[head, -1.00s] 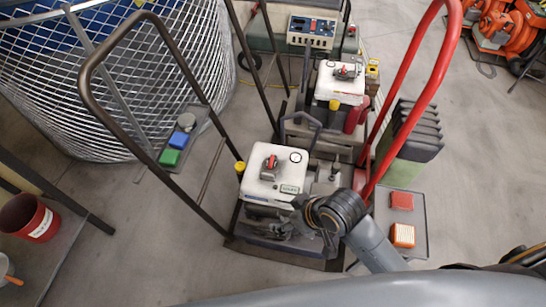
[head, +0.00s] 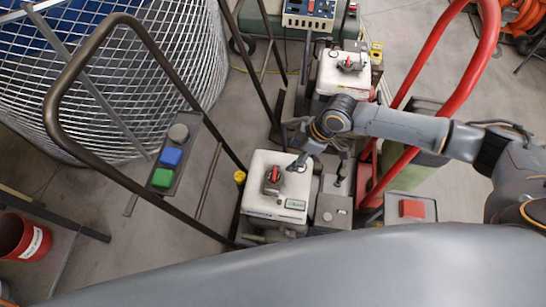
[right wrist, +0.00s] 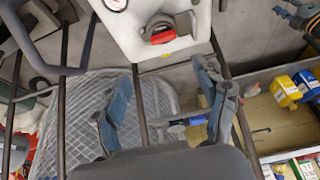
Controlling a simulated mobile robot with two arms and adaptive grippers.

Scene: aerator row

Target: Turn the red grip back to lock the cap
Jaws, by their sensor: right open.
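The near white unit (head: 262,206) has a red grip (head: 272,174) on a dark cap on its top. Part of a white unit with a red grip (right wrist: 162,36) also shows at the top of the right wrist view. My right gripper (head: 300,158) is just to the right of the near grip and above the unit, apart from the grip. In the right wrist view its blue-grey fingers (right wrist: 162,80) are spread, with nothing between them. My left gripper is not in view. The locking parts under the cap are hidden.
A second white unit (head: 343,78) with a red grip stands behind. A dark hoop handle (head: 85,75) and a red hoop handle (head: 446,90) rise on both sides. A wire basket (head: 150,90) stands left. A side tray (head: 427,208) holds a red block (head: 412,208).

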